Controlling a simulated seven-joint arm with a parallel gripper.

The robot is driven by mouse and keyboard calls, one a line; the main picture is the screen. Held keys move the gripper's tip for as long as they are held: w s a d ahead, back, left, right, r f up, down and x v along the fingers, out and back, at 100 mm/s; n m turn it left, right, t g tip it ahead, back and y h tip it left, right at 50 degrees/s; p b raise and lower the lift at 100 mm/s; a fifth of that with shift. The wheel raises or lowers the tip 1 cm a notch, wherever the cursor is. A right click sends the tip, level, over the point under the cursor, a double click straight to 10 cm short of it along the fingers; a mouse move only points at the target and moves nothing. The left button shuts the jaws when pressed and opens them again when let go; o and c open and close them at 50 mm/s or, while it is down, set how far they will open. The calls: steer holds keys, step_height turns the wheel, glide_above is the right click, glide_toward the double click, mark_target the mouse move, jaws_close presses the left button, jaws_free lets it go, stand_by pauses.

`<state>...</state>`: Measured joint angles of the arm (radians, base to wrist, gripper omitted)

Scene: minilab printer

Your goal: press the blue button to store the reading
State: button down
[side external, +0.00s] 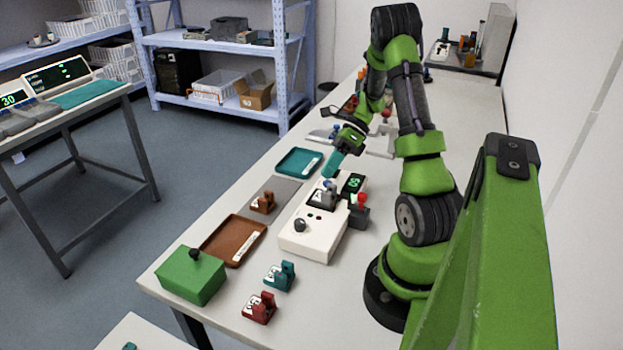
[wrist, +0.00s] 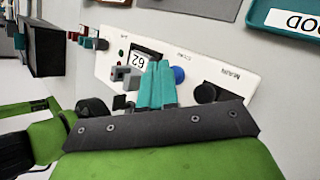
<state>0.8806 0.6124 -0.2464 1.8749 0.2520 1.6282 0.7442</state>
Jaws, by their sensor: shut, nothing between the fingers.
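The blue button (wrist: 178,75) sits on a white instrument panel (wrist: 222,76) in the wrist view, between a small display (wrist: 144,58) and a black knob (wrist: 205,93). My gripper (wrist: 156,68) is shut and empty; its teal fingers are just left of the button in that picture and cover part of the panel. I cannot tell whether they touch the panel. In the side view my gripper (side external: 329,170) points down at the far end of the white instrument (side external: 312,242), near its green-lit display (side external: 354,184).
A teal tray (side external: 299,162) and a brown tray (side external: 233,240) lie left of the instrument. A green box (side external: 191,278), a teal block (side external: 280,276) and a red block (side external: 259,308) stand at the near end. A grey block (side external: 323,197) stands on the instrument.

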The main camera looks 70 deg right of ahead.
mark_target(330, 181)
steer(key=shift+f, duration=0.25)
steer(key=shift+f, duration=0.45)
stand_by(0.6)
steer(key=shift+r, duration=0.9)
steer(key=shift+r, duration=2.5)
